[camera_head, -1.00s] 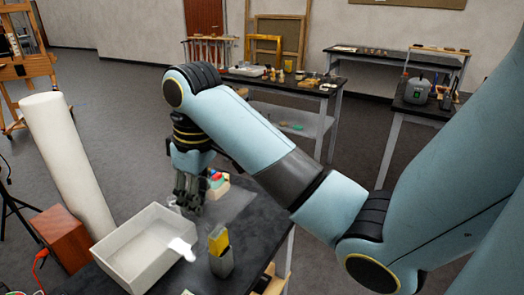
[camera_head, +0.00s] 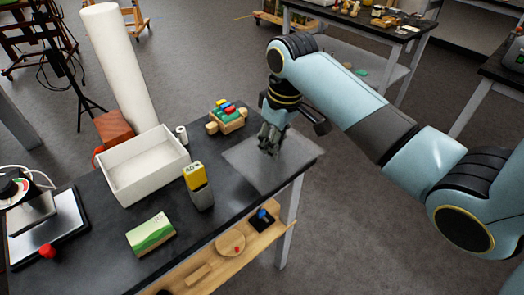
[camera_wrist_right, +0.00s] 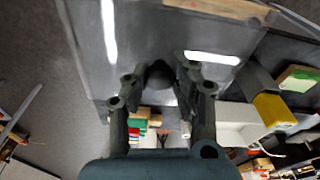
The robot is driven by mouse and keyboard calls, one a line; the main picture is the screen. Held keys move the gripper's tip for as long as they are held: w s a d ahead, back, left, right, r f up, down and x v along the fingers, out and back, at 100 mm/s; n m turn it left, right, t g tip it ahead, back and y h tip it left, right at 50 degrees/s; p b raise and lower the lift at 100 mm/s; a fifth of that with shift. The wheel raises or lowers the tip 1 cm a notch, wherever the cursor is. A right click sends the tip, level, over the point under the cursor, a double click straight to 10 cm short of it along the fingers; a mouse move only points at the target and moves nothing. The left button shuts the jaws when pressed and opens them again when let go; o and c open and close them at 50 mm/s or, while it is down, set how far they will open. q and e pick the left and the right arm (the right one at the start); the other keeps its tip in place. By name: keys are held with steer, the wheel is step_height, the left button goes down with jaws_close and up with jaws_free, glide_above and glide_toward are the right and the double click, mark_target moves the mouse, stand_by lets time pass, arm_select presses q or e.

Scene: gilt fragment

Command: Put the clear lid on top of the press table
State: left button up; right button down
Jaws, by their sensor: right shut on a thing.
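The clear lid (camera_head: 250,168) is a flat, see-through sheet with a greyish tint at the right end of the dark table. My right gripper (camera_head: 268,150) is above its middle, fingers pointing down. In the right wrist view, the fingers (camera_wrist_right: 160,97) are shut around a dark round knob (camera_wrist_right: 158,75) on the lid (camera_wrist_right: 220,40). Part of the lid reaches past the table's edge; I cannot tell if it touches the tabletop. A press-like device (camera_head: 45,232) with a gauge and red knob stands at the left; I cannot tell if it is the press table. My left gripper is out of view.
On the dark table (camera_head: 105,235) are a white tray (camera_head: 115,185), a yellow-topped grey block (camera_head: 199,185), a green-and-cream box (camera_head: 150,235) and a wooden holder with coloured pieces (camera_head: 226,118). A wooden shelf (camera_head: 205,262) is below. A white roll (camera_head: 120,65) stands behind.

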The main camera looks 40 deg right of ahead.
mark_target(260, 152)
steer(key=w+f, duration=0.2)
steer(key=w, duration=0.2)
steer(key=shift+w+a+f, duration=0.15)
steer(key=shift+w+f, duration=0.4)
steer(key=shift+w, duration=0.05)
step_height(260, 152, down, 3)
steer(key=shift+f, duration=0.1)
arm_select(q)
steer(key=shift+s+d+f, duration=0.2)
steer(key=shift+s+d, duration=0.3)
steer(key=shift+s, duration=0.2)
arm_select(e)
steer(key=shift+f, duration=0.45)
steer(key=shift+f, duration=0.1)
steer(key=c, duration=1.1)
jaws_free()
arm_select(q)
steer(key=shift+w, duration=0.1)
